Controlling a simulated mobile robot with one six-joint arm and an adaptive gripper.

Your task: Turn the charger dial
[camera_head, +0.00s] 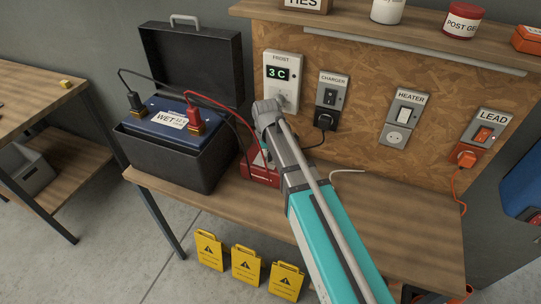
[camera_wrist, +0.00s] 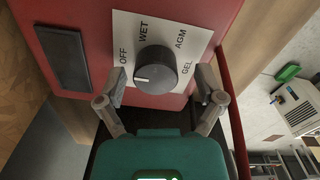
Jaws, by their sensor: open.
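The charger dial (camera_wrist: 155,68) is a round black knob on a white plate, marked OFF, WET, AGM and GEL. Its white mark points left, toward OFF. The plate is on the red charger (camera_wrist: 85,20), which also shows in the head view (camera_head: 258,176) on the bench, partly hidden behind my arm. My gripper (camera_wrist: 161,86) is open, with one finger on each side of the dial and a little below it in the wrist view; I cannot tell whether either finger touches it. In the head view my arm hides the dial and the fingers.
Left of the charger, a black box holds a blue battery labelled WET (camera_head: 170,119), with red and black clamps. A frost display (camera_head: 280,73) reads 3 C. Charger (camera_head: 330,90), heater (camera_head: 404,112) and lead (camera_head: 484,134) switches line the backboard. The bench's right side (camera_head: 400,205) is mostly clear.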

